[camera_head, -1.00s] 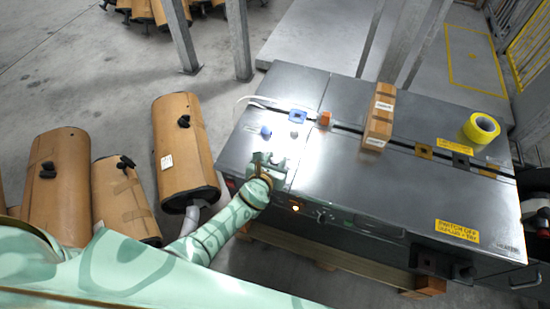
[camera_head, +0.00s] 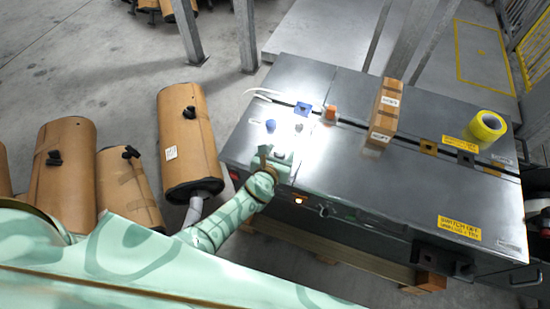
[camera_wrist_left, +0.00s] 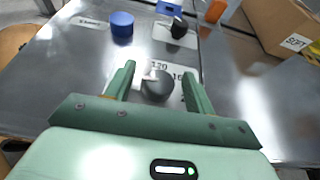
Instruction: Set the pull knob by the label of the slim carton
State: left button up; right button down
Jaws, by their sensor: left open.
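My left gripper (camera_head: 274,158) is open above the near left of the grey metal cabinet top. In the left wrist view its fingers (camera_wrist_left: 159,82) stand on either side of a dark round knob (camera_wrist_left: 157,86) on a white plate with numbers such as 120 and 160; contact cannot be told. A blue knob (camera_head: 270,126) and a dark knob (camera_head: 298,127) stand beyond; they also show in the wrist view, blue (camera_wrist_left: 121,26) and dark (camera_wrist_left: 179,27). Which one is the pull knob is unclear. The slim brown carton (camera_head: 385,112) bears white labels (camera_head: 390,101). My right gripper is not in view.
The cabinet top (camera_head: 330,175) is mostly clear. An orange block (camera_head: 329,113) and a blue piece (camera_head: 303,108) lie near the dark slot. Brown wrapped mufflers (camera_head: 188,140) stand on the floor at left.

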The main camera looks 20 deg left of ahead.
pick_arm(q)
jog(key=p+v, duration=0.5)
jog(key=v, duration=1.1)
jog(key=shift+p, duration=0.4)
jog(key=s+a+f+n+g, duration=0.4)
jog(key=s+f+n+g, duration=0.3)
jog(key=s+f+n, duration=1.1)
jog(key=s+a+f+n+g, duration=0.3)
jog(key=s+n, duration=0.4)
jog(key=s, duration=0.2)
jog(key=s+a+f+n+g, duration=0.2)
jog(key=s+a+f+n, duration=0.1)
jog(key=s+n, duration=0.4)
jog(key=shift+s+n+g, duration=0.3)
jog(key=shift+s+g, duration=0.1)
jog(key=shift+s, duration=0.6)
